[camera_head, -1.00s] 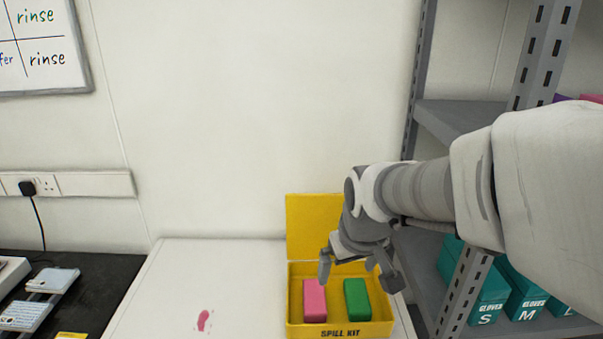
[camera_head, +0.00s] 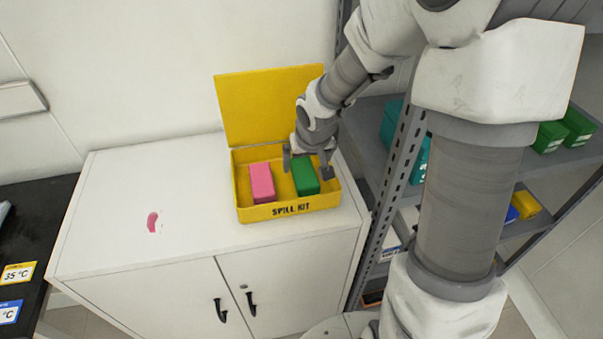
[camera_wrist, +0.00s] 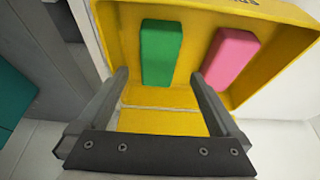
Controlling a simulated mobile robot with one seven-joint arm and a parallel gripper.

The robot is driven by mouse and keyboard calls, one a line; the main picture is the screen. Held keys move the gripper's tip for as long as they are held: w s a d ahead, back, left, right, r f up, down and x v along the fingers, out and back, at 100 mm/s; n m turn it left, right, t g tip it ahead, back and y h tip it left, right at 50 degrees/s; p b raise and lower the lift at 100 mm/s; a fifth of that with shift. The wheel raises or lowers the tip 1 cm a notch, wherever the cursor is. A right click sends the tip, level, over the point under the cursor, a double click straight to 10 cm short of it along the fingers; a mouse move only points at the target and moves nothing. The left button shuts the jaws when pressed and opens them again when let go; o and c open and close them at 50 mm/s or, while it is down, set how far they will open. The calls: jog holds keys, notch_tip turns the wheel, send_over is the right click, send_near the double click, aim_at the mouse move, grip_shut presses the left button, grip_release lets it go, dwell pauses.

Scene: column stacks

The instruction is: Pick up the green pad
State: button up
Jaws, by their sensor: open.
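The green pad (camera_head: 305,178) lies in the right part of the open yellow spill kit box (camera_head: 290,208), on top of the white cabinet. A pink pad (camera_head: 262,183) lies beside it on the left. My gripper (camera_head: 307,172) is open and empty, pointing down over the box near the green pad. In the wrist view the green pad (camera_wrist: 161,53) lies beyond the fingertips, between their lines and nearer the left finger. The pink pad (camera_wrist: 230,57) is to the right, past the right finger. Neither finger visibly touches a pad.
The box's yellow lid (camera_head: 268,103) stands open behind it against the wall. A grey shelf rack (camera_head: 398,165) with teal boxes stands close on the right. A pink smear (camera_head: 153,221) marks the otherwise clear cabinet top (camera_head: 110,215) on the left.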

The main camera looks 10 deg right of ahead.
aim_at(304, 172)
jog(key=shift+b+x, duration=0.8)
jog(key=shift+x, duration=2.4)
jog(key=shift+w+d+f+b, duration=0.15)
jog(key=shift+f+b, duration=0.05)
jog(key=shift+b, duration=0.1)
jog(key=c, duration=1.5)
notch_tip(304, 172, up, 11)
jog(key=p, duration=0.4)
jog(key=shift+f, duration=0.2)
jog(key=o, duration=0.9)
jog(key=c, duration=0.6)
